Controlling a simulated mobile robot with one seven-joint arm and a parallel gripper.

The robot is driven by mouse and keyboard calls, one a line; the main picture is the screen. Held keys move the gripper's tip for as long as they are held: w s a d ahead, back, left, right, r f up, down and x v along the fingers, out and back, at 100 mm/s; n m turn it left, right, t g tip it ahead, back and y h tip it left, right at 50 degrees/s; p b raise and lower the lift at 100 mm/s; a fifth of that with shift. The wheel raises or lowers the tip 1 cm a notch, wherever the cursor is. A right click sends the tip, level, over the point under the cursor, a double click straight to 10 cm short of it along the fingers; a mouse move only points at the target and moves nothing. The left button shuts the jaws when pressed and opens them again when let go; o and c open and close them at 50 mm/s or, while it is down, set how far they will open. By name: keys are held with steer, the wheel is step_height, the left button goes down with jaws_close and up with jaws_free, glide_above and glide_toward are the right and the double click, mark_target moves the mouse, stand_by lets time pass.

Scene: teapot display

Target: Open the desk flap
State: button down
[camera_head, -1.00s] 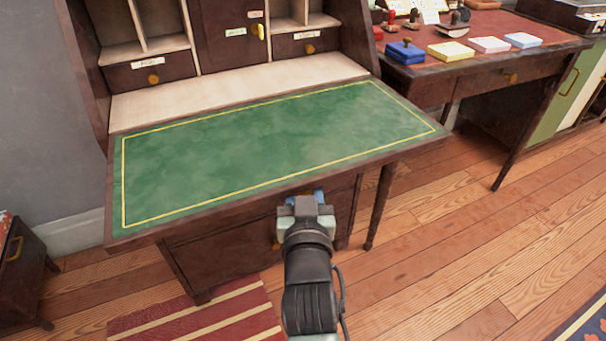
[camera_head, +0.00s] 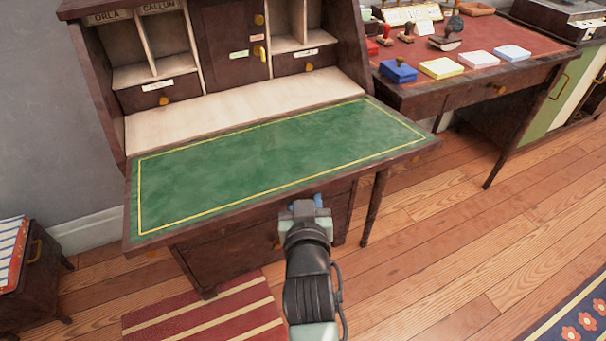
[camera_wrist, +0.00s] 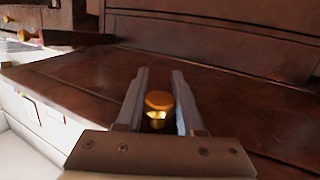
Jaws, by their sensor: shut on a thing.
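The desk flap (camera_head: 270,160) is folded down and lies about level, its green panel with a yellow border facing up. The compartments behind it are exposed. My gripper (camera_head: 306,202) is at the flap's front edge in the head view, with its fingertips mostly hidden there. In the wrist view, my gripper (camera_wrist: 160,85) is shut on a small brass knob (camera_wrist: 158,100) on the flap's dark brown outer face (camera_wrist: 235,105).
A side table (camera_head: 465,85) with stamps and coloured pads stands at the right. A small dark cabinet (camera_head: 38,265) is at the left. A striped rug (camera_head: 205,315) lies below the desk.

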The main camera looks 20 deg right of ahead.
step_height(320, 180, up, 2)
steer(key=shift+w+r+p, duration=0.1)
steer(key=shift+p, duration=0.6)
steer(key=c, duration=0.5)
jaws_free()
steer(key=shift+f, duration=0.2)
steer(key=shift+p+v, duration=1.15)
steer(key=shift+v, duration=5.35)
